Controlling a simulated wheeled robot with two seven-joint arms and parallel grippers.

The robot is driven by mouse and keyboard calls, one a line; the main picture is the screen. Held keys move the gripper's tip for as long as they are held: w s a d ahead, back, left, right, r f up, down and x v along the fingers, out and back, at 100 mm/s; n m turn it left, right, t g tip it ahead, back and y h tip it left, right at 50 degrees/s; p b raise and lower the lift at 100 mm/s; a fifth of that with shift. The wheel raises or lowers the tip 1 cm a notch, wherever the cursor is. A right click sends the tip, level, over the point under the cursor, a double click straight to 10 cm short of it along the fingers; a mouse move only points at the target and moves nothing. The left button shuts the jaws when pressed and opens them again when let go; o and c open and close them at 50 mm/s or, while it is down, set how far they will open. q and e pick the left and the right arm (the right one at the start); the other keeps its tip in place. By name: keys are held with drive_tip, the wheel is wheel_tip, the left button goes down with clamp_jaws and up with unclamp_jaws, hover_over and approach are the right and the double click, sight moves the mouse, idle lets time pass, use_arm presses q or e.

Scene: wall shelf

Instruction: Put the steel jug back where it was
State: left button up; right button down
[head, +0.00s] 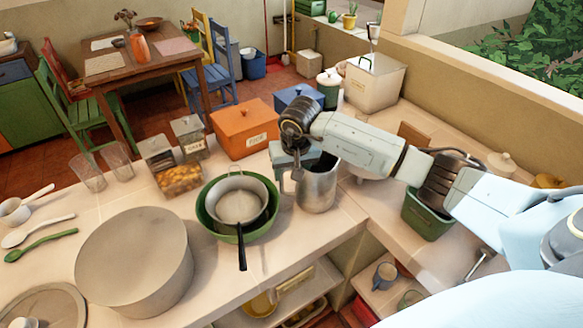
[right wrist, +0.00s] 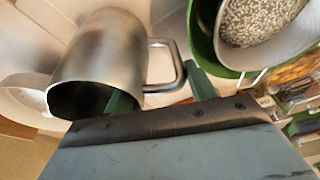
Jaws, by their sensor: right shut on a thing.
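The steel jug (head: 318,188) is upright at the counter corner, right of the green bowl; I cannot tell whether its base touches the counter. My right gripper (head: 297,172) is at the jug's upper left side, shut on it by the handle side. In the right wrist view the jug (right wrist: 108,50) shows its dark mouth and its handle. There the gripper (right wrist: 160,92) has one green finger at the mouth and the other beyond the handle. The exact contact is partly hidden. My left gripper is not in view.
Behind are an orange box (head: 243,130) and a blue box (head: 295,97). A green bin (head: 428,222) is to the right. A large round drum (head: 135,262) stands front left.

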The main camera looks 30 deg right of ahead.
drive_tip(key=shift+w, duration=0.1)
drive_tip(key=shift+c, duration=2.4)
unclamp_jaws()
drive_tip(key=v, duration=1.2)
drive_tip(key=shift+b, duration=0.45)
drive_tip(key=shift+r, duration=0.1)
